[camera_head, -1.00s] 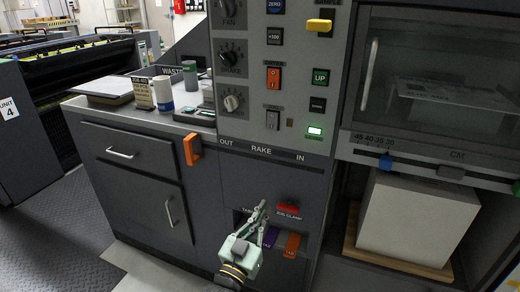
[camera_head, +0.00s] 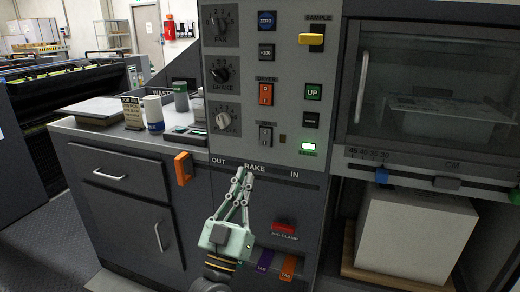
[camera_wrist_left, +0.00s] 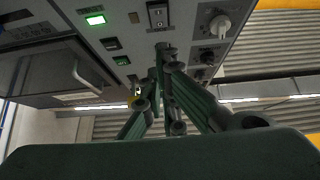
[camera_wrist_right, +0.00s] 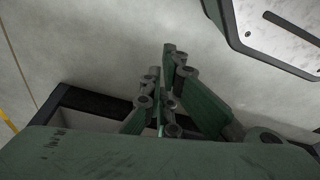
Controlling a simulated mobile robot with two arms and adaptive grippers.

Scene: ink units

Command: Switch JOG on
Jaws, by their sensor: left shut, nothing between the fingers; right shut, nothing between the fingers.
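The control panel (camera_head: 290,100) is upright in the head view. I cannot clearly read a JOG label on it. A dark rocker switch (camera_head: 265,137) with a small unreadable label sits low on the panel, below an orange rocker switch (camera_head: 266,94). A dark rocker also shows in the left wrist view (camera_wrist_left: 157,15), beyond the fingertips. My left gripper (camera_head: 243,172) is shut and empty, in front of the RAKE strip, below and left of the dark rocker. In the left wrist view its fingers (camera_wrist_left: 163,55) point at the panel. My right gripper (camera_wrist_right: 166,60) is shut and empty.
A green-lit button (camera_head: 308,147) is right of the dark rocker, a knob (camera_head: 225,118) to its left. An orange handle (camera_head: 183,168) and a red clamp button (camera_head: 284,228) are nearby. Cups and a bottle stand on the left counter (camera_head: 85,127).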

